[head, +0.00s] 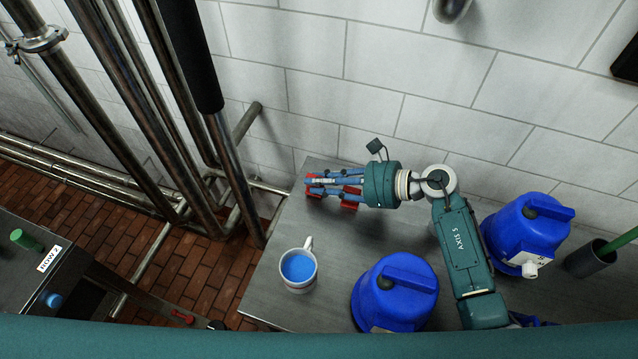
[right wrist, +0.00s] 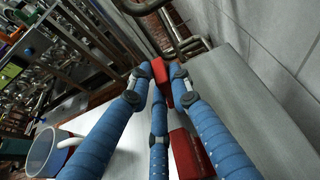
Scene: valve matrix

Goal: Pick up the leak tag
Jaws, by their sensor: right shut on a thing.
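The leak tag appears as red parts (head: 349,206) between and beside the blue fingers of my right gripper (head: 318,187), over the far left part of the grey steel table (head: 268,290) in the head view. The gripper is shut on it. In the right wrist view, red shows by the fingertips (right wrist: 165,84) and nearer the palm, with small lettering on the nearer part (right wrist: 187,153). The fingers hide its middle, so I cannot tell its full outline or whether it touches the table. My left gripper is not in view.
A white mug (head: 299,284) with a blue inside stands near the table's left edge. Two blue containers (head: 395,292) (head: 525,229) stand in front of and right of my right gripper. A tiled wall (head: 420,60) is behind. Vertical steel pipes (head: 232,165) rise left of the table.

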